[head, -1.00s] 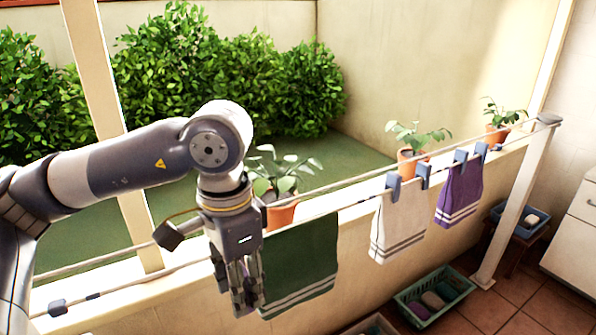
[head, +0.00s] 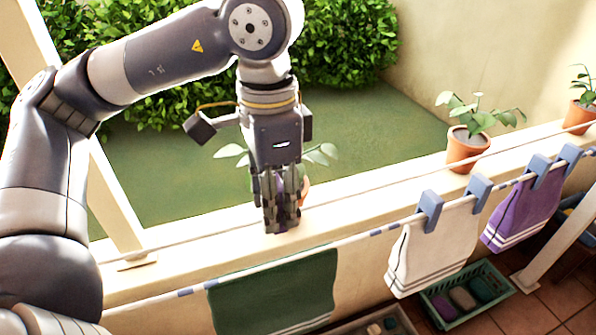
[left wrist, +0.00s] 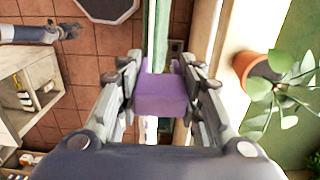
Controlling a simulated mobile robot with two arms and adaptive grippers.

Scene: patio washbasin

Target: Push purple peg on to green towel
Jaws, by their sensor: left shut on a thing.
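The purple peg (left wrist: 162,95) sits between my left fingers in the left wrist view. My left gripper (head: 281,228) is shut on it; in the head view the fingers mostly hide the peg. The green towel (head: 275,297) hangs over the front line below the gripper in the head view, with no peg visible on it. In the left wrist view a green strip (left wrist: 157,35), apparently the towel from above, runs behind the peg. I cannot tell whether they touch. My right gripper (left wrist: 70,32) is at the upper left of the left wrist view, its jaws too small to read.
A white towel (head: 432,250) and a purple towel (head: 522,210) hang to the right under blue-grey pegs (head: 430,210). A potted plant (left wrist: 258,72) stands close beside the gripper on the ledge. A green basket (head: 468,290) is on the floor.

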